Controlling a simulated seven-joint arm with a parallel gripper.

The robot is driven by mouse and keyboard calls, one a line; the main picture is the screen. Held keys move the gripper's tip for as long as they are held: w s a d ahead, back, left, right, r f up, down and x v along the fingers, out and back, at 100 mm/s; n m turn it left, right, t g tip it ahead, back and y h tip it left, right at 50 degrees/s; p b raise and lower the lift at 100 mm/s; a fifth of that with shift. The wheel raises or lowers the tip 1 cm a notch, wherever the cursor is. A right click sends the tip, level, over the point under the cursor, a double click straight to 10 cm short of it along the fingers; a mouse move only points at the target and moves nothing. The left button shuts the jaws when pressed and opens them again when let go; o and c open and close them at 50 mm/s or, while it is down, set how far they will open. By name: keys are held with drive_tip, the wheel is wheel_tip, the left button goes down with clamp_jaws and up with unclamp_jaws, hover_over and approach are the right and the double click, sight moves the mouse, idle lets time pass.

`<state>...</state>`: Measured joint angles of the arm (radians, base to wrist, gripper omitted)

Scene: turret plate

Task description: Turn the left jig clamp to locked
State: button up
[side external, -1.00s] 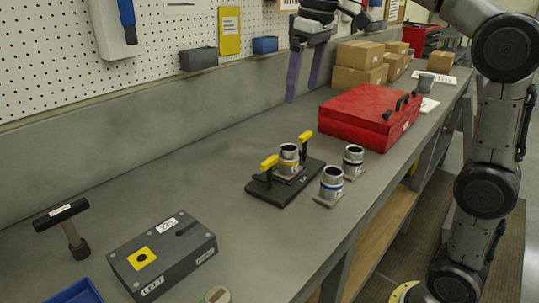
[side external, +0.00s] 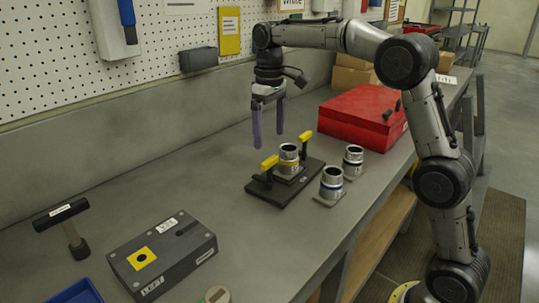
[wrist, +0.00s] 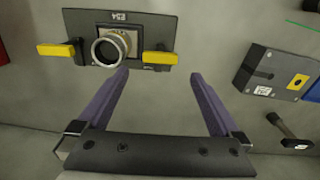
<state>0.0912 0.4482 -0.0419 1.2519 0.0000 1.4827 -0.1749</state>
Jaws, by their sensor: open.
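A black jig plate (side external: 257,191) lies on the grey bench and holds a metal cylinder (side external: 289,155) with a yellow band. Two yellow-handled clamps flank the cylinder: one (side external: 269,162) at its left and one (side external: 305,137) behind it on the right. In the wrist view the plate (wrist: 120,18) is at the top, with the left-hand clamp of the side view on the right (wrist: 158,57) and the other on the left (wrist: 56,50). My gripper (side external: 268,141) is open and empty, above the bench just behind the plate. Its fingers (wrist: 158,75) point toward the plate, touching nothing.
Two metal cylinders (side external: 332,180) (side external: 353,157) stand on small bases right of the jig. A red case (side external: 355,118) is behind them. A grey box (side external: 190,255) marked LEFT and a black-headed mallet (side external: 75,240) are at front left. Bench between box and jig is clear.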

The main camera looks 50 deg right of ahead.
sight(270, 160)
wheel_tip(270, 160, down, 7)
drive_tip(key=shift+r, duration=0.1)
idle(0.3)
drive_tip(key=c, duration=1.3)
